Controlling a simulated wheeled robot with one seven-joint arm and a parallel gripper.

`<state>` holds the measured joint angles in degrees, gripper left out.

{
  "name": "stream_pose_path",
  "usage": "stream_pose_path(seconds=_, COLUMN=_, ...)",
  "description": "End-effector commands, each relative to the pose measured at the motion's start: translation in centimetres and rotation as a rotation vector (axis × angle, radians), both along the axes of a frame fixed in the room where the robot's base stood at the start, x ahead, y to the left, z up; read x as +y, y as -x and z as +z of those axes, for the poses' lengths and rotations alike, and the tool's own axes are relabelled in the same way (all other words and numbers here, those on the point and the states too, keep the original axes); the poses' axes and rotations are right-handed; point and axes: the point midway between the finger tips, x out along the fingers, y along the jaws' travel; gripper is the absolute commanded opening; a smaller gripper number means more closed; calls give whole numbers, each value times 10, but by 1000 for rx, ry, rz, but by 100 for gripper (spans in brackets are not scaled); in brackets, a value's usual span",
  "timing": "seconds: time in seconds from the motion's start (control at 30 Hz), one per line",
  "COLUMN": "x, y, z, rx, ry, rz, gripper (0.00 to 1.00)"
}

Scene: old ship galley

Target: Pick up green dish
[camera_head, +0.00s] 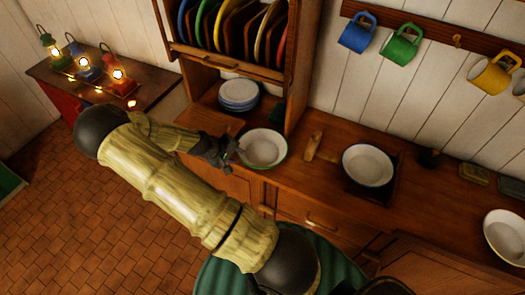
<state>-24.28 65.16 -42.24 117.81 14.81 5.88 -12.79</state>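A white dish with a green rim (264,147) lies on the wooden counter, left of centre, in the head view. My gripper (236,156) is at the dish's left rim, reaching in from the left. Its dark fingers are small and shadowed against the counter. I cannot tell whether they are open or closed on the rim, or whether they touch it. The dish looks nearly level and rests on or very near the counter. A green plate (207,20) also stands among the coloured plates in the rack above.
The wooden rack (225,62) rises behind the dish, with stacked blue-rimmed plates (238,96) below. A wooden-handled tool (317,148), a dark-rimmed dish (367,166) and another white dish (508,235) lie to the right. Mugs hang above. Lit lanterns (118,75) stand left.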

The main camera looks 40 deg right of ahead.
Motion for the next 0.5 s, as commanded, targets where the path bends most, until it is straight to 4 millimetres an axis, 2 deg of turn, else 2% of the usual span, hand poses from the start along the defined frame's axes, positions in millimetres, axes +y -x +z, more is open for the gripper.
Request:
stream_pose_path(seconds=0.3, x=-19, y=2, z=-30, rx=2, ry=1, rz=-1, gripper=33)
stream_pose_path(seconds=0.5, x=-23, y=2, z=-39, rx=0, ry=-1, rz=-1, gripper=33)
